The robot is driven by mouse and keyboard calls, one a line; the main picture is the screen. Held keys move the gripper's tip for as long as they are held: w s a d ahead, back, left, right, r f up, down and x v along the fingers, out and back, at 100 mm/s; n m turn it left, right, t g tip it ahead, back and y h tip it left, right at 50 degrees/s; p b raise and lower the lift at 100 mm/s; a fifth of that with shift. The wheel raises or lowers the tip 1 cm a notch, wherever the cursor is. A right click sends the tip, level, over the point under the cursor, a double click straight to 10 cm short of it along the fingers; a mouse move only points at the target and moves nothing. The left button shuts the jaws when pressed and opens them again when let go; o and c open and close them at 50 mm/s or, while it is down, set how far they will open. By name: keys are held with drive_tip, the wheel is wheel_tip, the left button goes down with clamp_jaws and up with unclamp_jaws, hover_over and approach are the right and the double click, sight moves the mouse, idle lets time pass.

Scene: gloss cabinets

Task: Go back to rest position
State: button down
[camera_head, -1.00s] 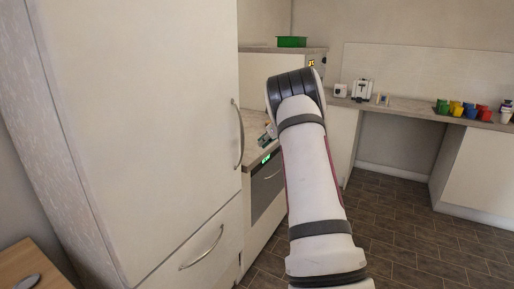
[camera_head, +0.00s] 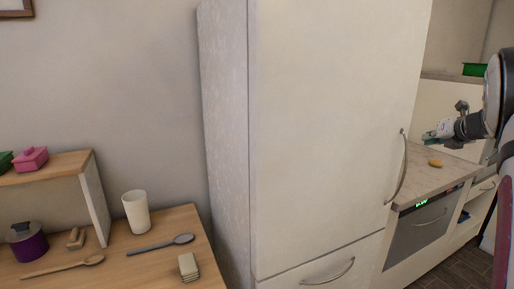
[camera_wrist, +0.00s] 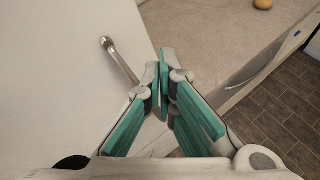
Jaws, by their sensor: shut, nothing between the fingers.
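My gripper (camera_head: 430,135) is at the right of the head view, in front of the counter beside the tall white cabinet. In the wrist view my gripper (camera_wrist: 164,80) has its teal-padded fingers shut at the tips with nothing between them. My arm runs along the right edge of the head view, partly out of frame. The gripper is apart from the cabinet handle (camera_wrist: 120,62), which shows to its left in the wrist view.
The tall cabinet (camera_head: 320,130) stands in the middle. A counter (camera_head: 425,175) with a yellowish item (camera_head: 436,163) lies right, above an oven (camera_head: 420,222). Floor shows lower right.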

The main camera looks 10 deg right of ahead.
drive_tip(key=s+a+r+m+t+h, duration=0.25)
drive_tip(key=a+r+m, duration=0.35)
drive_tip(key=r+m, duration=0.3)
drive_tip(key=s+a+r+m+g+h, duration=0.3)
drive_tip(key=s+a+r+m, duration=0.1)
drive_tip(key=s+a+m, duration=0.45)
drive_tip(key=s+a+f+m+g+y, duration=0.2)
drive_tip(key=s+a+f+m, duration=0.2)
drive_tip(key=s+a, duration=0.5)
drive_tip(key=s+a+f+m+g+y, duration=0.3)
drive_tip(key=s+a+f+m, duration=0.2)
drive_tip(key=s+a+f, duration=0.3)
drive_tip(key=s+a+f+m+g+y, duration=0.2)
drive_tip(key=s+a+f+m, duration=0.2)
drive_tip(key=s+a+f, duration=0.3)
drive_tip(key=s+a, duration=0.4)
drive_tip(key=s, duration=0.3)
drive_tip(key=shift+a, duration=0.25)
drive_tip(key=shift+s+m+g+y, duration=0.1)
drive_tip(key=shift+m+g+y, duration=0.15)
